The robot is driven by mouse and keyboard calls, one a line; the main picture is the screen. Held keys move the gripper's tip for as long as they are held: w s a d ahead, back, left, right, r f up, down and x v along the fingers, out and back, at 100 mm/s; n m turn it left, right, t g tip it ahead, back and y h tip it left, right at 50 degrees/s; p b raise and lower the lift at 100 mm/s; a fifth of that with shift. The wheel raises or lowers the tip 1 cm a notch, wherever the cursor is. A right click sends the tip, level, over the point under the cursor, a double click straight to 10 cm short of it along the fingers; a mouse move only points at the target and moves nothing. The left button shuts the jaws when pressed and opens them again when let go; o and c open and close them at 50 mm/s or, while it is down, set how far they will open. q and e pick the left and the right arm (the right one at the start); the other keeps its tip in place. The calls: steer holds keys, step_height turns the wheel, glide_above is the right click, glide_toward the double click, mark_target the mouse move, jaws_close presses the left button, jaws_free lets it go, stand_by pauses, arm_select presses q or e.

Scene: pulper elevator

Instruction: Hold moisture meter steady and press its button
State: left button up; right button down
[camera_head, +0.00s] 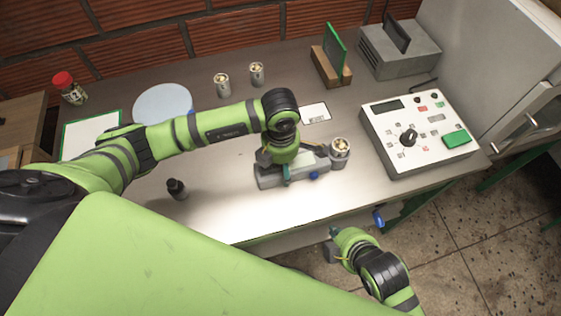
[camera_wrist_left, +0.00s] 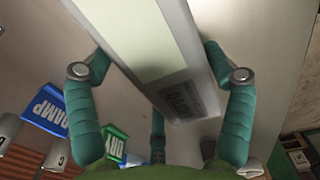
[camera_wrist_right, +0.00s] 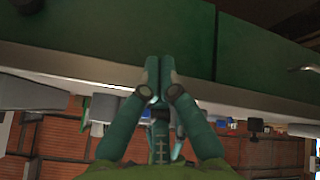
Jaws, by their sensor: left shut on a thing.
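A long grey device, which appears to be the moisture meter (camera_head: 265,178), lies on the table near its front edge. My left gripper (camera_head: 288,174) is over it. In the left wrist view, the teal fingers of that gripper (camera_wrist_left: 160,73) are on either side of the meter's grey body (camera_wrist_left: 150,45), shut on it. A dark label shows between them. A small blue part (camera_head: 314,175) shows at its front; I cannot tell whether it is the button. My right gripper (camera_wrist_right: 158,68) has its fingers together and empty, in front of the table edge.
A silver cup (camera_head: 340,158) stands at the meter's right end. A white control box (camera_head: 385,150) with dial and green button is further right. Two more cups (camera_head: 222,88) stand at the back, and a dark bottle (camera_head: 177,189) at front left. A DAMP card (camera_wrist_left: 50,108) shows.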

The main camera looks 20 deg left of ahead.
mark_target(318, 190)
arm_select(q)
steer(key=shift+s+f, duration=0.2)
arm_select(e)
steer(key=r+t, duration=0.1)
steer(key=r, duration=0.1)
steer(key=a+r+t, duration=0.1)
steer(key=r, duration=0.1)
steer(key=shift+a+t, duration=0.2)
steer(key=shift+t, duration=0.1)
steer(key=shift+w+a, duration=0.9)
steer(key=shift+w, duration=0.25)
steer(key=shift+w+a, duration=0.85)
steer(key=shift+w, duration=0.35)
steer(key=shift+w+a, duration=0.9)
steer(key=shift+w, duration=0.25)
steer(key=shift+w, duration=0.1)
steer(key=shift+w+a, duration=0.25)
steer(key=shift+w, duration=0.05)
steer(key=shift+w+a, duration=0.25)
steer(key=shift+w, duration=0.1)
steer(key=shift+s+d, duration=0.1)
steer(key=shift+s, duration=0.05)
steer(key=shift+s+d, duration=0.4)
steer(key=shift+s, duration=0.15)
